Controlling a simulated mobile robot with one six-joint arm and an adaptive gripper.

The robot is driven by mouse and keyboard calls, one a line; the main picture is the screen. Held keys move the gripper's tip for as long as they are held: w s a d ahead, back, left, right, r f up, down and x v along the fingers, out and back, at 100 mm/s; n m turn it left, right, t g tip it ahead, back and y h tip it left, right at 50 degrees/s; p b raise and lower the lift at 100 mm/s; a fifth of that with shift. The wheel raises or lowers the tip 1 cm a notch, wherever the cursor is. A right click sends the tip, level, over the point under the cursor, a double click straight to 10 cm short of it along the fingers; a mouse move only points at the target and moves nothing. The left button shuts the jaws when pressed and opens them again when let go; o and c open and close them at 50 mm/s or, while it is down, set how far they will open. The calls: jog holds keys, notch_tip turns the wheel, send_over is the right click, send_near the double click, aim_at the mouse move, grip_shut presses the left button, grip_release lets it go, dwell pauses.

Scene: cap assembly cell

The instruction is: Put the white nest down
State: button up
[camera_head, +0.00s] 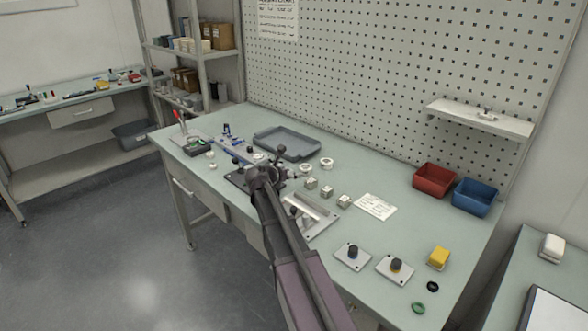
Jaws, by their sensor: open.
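My gripper (277,160) is at the far middle of the green-topped bench, past the end of my arm. It is open; its fingers are small and partly hidden by my wrist. A white ring-shaped piece (306,168), which may be the white nest, lies just right of my gripper and appears apart from it. A similar white round piece (326,163) lies further right. I cannot tell which of them is the white nest. The bench surface right below my gripper is hidden by my arm.
A grey tray (287,136) lies behind my gripper. Small metal blocks (327,192) and a metal plate (314,222) stand to the right. Red (434,180) and blue (475,197) bins stand at the back right. Bench between the white card (376,206) and yellow block (438,257) is mostly clear.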

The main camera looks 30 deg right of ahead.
jog(key=shift+s+a+r, duration=0.15)
jog(key=shift+s+a, duration=0.05)
jog(key=shift+a, duration=0.15)
dwell(0.5)
